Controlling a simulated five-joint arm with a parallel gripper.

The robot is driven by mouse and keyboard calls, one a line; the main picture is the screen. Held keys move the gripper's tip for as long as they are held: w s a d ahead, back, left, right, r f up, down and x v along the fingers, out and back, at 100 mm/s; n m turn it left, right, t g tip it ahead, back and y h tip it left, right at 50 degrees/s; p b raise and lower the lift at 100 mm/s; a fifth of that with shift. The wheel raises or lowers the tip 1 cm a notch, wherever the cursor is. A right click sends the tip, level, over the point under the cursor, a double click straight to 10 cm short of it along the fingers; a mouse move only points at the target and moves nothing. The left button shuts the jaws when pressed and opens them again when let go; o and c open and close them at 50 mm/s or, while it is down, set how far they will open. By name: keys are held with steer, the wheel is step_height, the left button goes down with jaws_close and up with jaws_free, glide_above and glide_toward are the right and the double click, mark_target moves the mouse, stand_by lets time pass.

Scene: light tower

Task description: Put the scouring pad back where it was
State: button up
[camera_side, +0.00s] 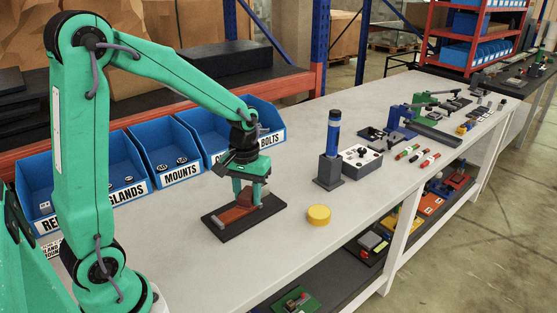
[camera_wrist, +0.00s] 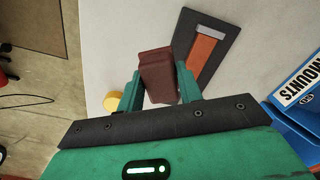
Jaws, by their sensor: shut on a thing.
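The scouring pad is a reddish-brown block (camera_wrist: 157,70) in the wrist view. My gripper (camera_wrist: 160,88) is shut on it, with one green finger on each side. In the side view my gripper (camera_side: 250,194) is low over a dark board (camera_side: 268,208) with an orange-brown strip; the pad is hard to tell apart there. In the wrist view the board (camera_wrist: 217,26) and its strip (camera_wrist: 204,50) lie beyond the pad, to its right. Whether the pad touches the board cannot be told.
A yellow disc (camera_side: 319,215) lies right of the board. A blue-topped post (camera_side: 332,150) and a grey button box (camera_side: 361,162) stand farther right. Blue bins (camera_side: 168,160) line the back edge. The white bench top in front of the board is clear.

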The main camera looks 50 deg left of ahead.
steer(key=s+d+m, duration=0.2)
steer(key=d+m, duration=0.4)
steer(key=d, duration=1.1)
steer(key=shift+s, duration=0.35)
steer(key=shift+f, duration=0.1)
glide_above(277, 245)
step_height(277, 245, down, 7)
steer(key=shift+r, duration=0.1)
steer(key=shift+f, duration=2.05)
steer(key=shift+f, duration=0.15)
steer(key=o, duration=1.1)
